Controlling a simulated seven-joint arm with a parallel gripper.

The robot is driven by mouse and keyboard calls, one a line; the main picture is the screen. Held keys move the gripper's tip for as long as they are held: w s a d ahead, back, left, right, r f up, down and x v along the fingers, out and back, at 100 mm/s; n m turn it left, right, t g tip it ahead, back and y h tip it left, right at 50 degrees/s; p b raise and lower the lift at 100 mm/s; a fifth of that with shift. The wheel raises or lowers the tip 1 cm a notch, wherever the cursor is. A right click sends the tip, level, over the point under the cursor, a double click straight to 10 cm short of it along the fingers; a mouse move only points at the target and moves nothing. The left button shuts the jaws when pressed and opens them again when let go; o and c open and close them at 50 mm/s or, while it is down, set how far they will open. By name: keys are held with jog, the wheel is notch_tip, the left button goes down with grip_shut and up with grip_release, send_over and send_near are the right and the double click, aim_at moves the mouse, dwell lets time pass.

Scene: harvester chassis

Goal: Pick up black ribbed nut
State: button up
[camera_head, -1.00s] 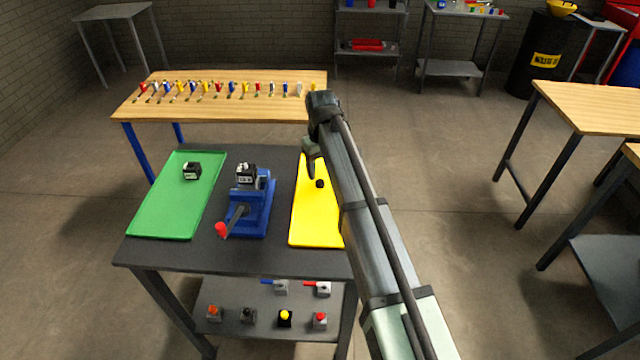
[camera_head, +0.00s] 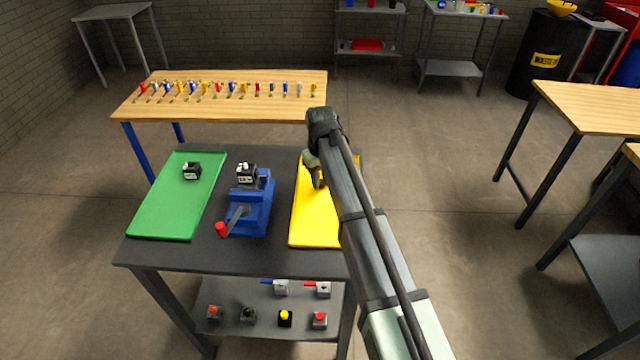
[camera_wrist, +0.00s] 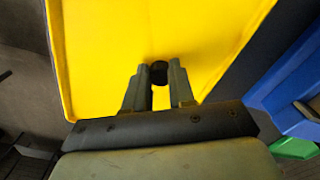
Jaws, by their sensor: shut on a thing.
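The black ribbed nut (camera_wrist: 159,72) is a small dark round piece between my fingertips in the wrist view. My gripper (camera_wrist: 159,80) is shut on it, one finger on each side, over the yellow tray (camera_wrist: 100,40). I cannot tell whether the nut still touches the tray. In the head view my gripper (camera_head: 319,186) is low over the yellow tray (camera_head: 313,228), and the nut is hidden there.
A blue vise (camera_head: 252,205) with a red-tipped handle stands left of the yellow tray and holds a black-and-white block (camera_head: 246,171). A green tray (camera_head: 165,217) with a similar block (camera_head: 192,170) lies farther left. Dark tabletop (camera_head: 270,250) shows between them.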

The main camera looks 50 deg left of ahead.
grip_shut()
notch_tip(320, 180, up, 9)
jog(key=shift+n, duration=0.7)
jog(key=s+a+r, duration=0.3)
jog(key=s, duration=0.3)
jog(key=s+a+r, duration=0.3)
jog(key=s, duration=0.3)
jog(key=s+a+r, duration=0.3)
jog(key=s+r, duration=0.1)
jog(key=s, duration=0.2)
jog(key=shift+a+r, duration=0.1)
jog(key=shift+a, duration=0.05)
jog(key=shift+d+m, duration=0.25)
jog(key=shift+m, duration=0.45)
jog(key=shift+f, duration=0.25)
